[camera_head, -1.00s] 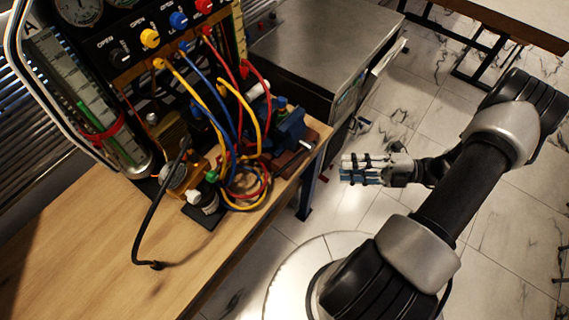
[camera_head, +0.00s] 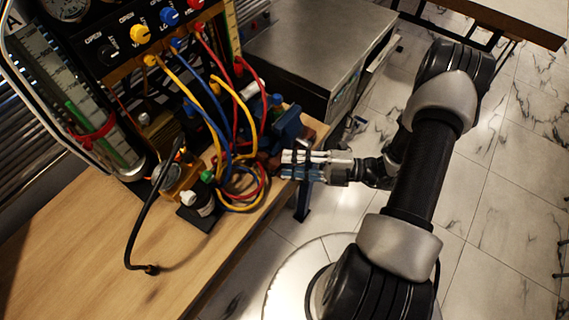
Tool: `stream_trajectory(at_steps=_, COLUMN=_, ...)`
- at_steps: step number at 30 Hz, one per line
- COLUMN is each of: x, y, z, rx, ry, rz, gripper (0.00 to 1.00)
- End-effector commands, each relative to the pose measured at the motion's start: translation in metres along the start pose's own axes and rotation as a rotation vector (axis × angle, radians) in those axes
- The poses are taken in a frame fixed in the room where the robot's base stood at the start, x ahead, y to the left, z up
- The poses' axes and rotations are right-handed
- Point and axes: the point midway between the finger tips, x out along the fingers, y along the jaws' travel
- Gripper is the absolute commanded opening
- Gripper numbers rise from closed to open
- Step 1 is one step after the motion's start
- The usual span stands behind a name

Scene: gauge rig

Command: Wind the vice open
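The blue vice (camera_head: 287,124) stands at the right edge of the wooden bench in the head view, on a reddish-brown base. My gripper (camera_head: 284,165) is at the bench edge, just in front of the vice, with its fingers pointing left towards it. The fingers cover the front part of the base. I cannot make out the vice's handle or how far apart its jaws are. The two fingers look close together, but I cannot tell whether they are open, or whether they touch anything.
Red, blue and yellow hoses (camera_head: 228,140) loop close to the left of the vice. A gauge panel (camera_head: 110,45) rises behind. A metal-topped cabinet (camera_head: 315,45) adjoins the bench. The bench front (camera_head: 80,245) is clear.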

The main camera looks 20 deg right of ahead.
Motion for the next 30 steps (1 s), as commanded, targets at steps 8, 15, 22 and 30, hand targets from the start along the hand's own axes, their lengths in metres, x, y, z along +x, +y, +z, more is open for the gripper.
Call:
stream_trajectory(at_steps=8, x=0.022, y=0.0, z=0.0, rx=-0.002, ry=0.0, rz=0.0, gripper=0.29)
stream_trajectory(at_steps=15, x=0.023, y=0.001, z=0.0, rx=-0.002, ry=0.0, rz=0.0, gripper=0.29)
stream_trajectory(at_steps=22, x=0.023, y=0.001, z=0.0, rx=-0.002, ry=0.0, rz=0.0, gripper=0.15)
stream_trajectory(at_steps=30, x=0.023, y=0.001, z=0.0, rx=-0.002, ry=0.0, rz=0.0, gripper=0.0)
